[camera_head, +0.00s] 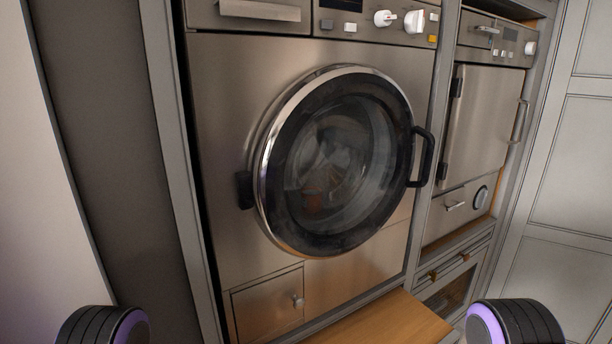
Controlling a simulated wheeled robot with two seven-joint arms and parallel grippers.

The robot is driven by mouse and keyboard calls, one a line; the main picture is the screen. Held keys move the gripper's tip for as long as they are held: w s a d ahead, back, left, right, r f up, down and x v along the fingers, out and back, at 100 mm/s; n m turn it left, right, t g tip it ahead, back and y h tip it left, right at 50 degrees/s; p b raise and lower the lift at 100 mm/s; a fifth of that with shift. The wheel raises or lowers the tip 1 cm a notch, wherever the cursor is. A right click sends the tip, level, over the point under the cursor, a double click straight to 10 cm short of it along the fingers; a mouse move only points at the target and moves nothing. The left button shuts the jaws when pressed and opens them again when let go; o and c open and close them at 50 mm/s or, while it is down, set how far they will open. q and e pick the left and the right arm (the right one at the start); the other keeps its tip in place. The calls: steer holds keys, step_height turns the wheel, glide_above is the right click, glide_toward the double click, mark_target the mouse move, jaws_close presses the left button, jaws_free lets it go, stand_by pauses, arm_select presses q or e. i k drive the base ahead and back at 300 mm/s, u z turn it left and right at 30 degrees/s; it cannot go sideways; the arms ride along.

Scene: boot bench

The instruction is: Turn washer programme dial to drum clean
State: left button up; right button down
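The washer (222,150) has a steel front and a round door with dark glass (340,165), which looks closed. Its control panel (340,20) is cut by the top edge of the view. Two white knobs sit on it side by side: a left knob (385,18) and a right knob (414,21). I cannot tell which one is the programme dial, and no programme marks can be read. Neither gripper is in view; only dark, purple-ringed parts of my arms show at the bottom left and bottom right corners, well below the panel.
A black door handle (423,157) juts out at the door's right. A second steel appliance (488,120) with its own white knob (531,48) stands at the right. A wooden bench board (395,322) lies below the washer. Pale panels (575,150) line the right side.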

mark_target(414, 21)
steer(key=k, duration=0.5)
steer(key=u, duration=3.6)
steer(key=k, duration=2.85)
steer(key=z, duration=2.05)
